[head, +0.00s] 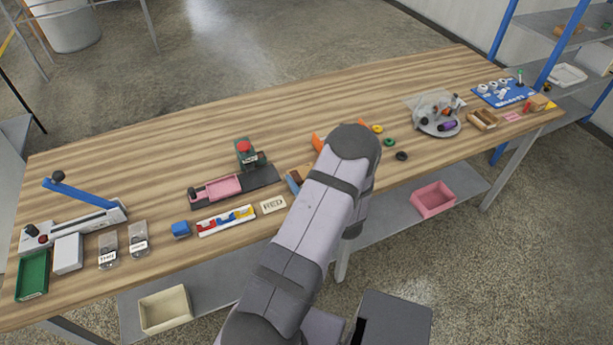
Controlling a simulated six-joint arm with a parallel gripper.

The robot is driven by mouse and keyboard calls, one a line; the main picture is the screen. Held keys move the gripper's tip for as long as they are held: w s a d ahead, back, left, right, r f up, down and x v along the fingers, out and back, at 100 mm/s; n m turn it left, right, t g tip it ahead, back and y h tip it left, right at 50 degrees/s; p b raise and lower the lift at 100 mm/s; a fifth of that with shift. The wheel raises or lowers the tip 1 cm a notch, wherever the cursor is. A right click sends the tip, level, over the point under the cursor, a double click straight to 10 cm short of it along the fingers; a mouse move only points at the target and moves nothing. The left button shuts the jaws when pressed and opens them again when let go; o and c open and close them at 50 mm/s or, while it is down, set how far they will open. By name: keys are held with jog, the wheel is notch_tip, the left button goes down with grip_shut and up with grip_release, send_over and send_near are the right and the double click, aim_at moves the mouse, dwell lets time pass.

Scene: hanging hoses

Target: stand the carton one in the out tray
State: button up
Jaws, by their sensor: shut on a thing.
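No carton can be picked out for certain. A small brown box (538,102) stands at the far right end of the table, and a brown piece (300,173) shows partly beside my arm. No tray can be read as the out tray. A green tray (32,276) lies at the left front corner, and a pink tray (222,187) sits in a dark holder left of centre. My arm reaches over the middle of the table and hides its own end. My gripper and anything in it are hidden. Orange parts (318,143) show at the arm's edge; I cannot tell what they belong to.
A blue-levered device (85,205), a white box (68,253) and two clear labelled containers (138,240) stand left. A round plate (438,124) with loose pieces is right. The back of the table is clear.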

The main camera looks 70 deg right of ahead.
jog(key=shift+f, duration=0.25)
jog(key=o, duration=1.2)
jog(key=shift+b+v, duration=1.2)
jog(key=shift+v, duration=2.5)
jog(key=shift+r, duration=0.1)
